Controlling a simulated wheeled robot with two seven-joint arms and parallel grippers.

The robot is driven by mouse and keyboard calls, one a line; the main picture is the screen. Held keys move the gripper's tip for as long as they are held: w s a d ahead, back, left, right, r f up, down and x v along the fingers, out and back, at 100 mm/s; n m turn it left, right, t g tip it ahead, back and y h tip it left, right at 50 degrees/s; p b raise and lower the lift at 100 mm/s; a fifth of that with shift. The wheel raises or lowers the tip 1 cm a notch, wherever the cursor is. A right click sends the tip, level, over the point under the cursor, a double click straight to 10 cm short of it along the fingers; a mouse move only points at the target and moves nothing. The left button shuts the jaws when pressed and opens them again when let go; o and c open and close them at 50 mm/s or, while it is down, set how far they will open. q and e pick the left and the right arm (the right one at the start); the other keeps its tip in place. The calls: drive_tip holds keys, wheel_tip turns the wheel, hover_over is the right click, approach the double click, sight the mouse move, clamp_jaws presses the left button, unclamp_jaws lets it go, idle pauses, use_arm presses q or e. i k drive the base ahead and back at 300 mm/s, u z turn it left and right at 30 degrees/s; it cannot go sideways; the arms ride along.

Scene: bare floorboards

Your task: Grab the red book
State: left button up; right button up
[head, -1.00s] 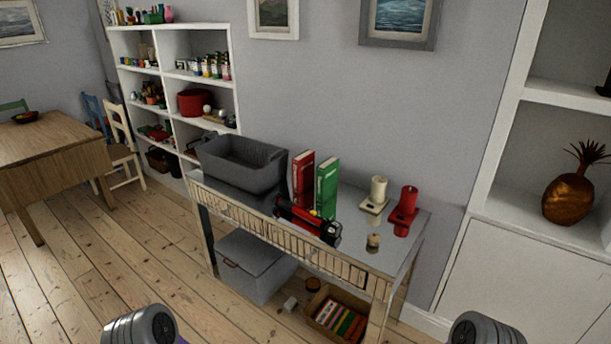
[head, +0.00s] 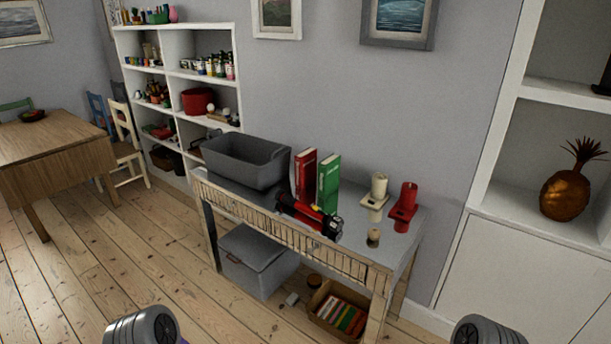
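The red book (head: 305,174) stands upright on the console table (head: 400,243), toward its back. It is just left of an upright green book (head: 328,184). A red and black flashlight-like object (head: 308,216) lies in front of both books and hides the red book's lower part. Only rounded grey parts of my two arms show at the bottom edge, left and right. Neither of my grippers is in view, and both arms are well short of the table.
A grey basket (head: 245,161) stands left of the books. A cream candle holder (head: 377,192) and a red one (head: 404,207) stand to the right, with a small candle (head: 374,237) in front. A grey box (head: 258,262) and a crate (head: 338,311) sit below. Floor at left is open.

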sight(306, 162)
drive_tip(key=z, duration=1)
drive_tip(key=k, duration=0.15)
drive_tip(key=u, duration=2.35)
drive_tip(key=i, duration=1.5)
drive_tip(key=z, duration=0.75)
drive_tip(key=i, duration=0.85)
drive_tip(key=z, duration=0.7)
